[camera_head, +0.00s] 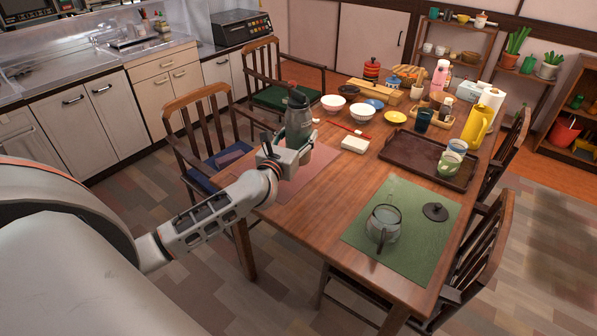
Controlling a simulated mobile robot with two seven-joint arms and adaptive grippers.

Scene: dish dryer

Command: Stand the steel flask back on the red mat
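The steel flask (298,122), grey with a dark lid, is near the left end of the table. It is close to upright, leaning slightly. My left gripper (296,152) is around its lower part and looks shut on it. The gripper hides the flask's base, so I cannot tell whether it touches the mat. The red mat (308,181) lies on the table below and beside the gripper, partly covered by my arm. My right gripper is not in view.
A green mat (408,259) holds a glass pot (383,224) and a dark lid (435,211). A brown tray (410,160) with cups, a white block (355,145), bowls (362,113) and a yellow jug (478,124) stand further back. Chairs (203,140) surround the table.

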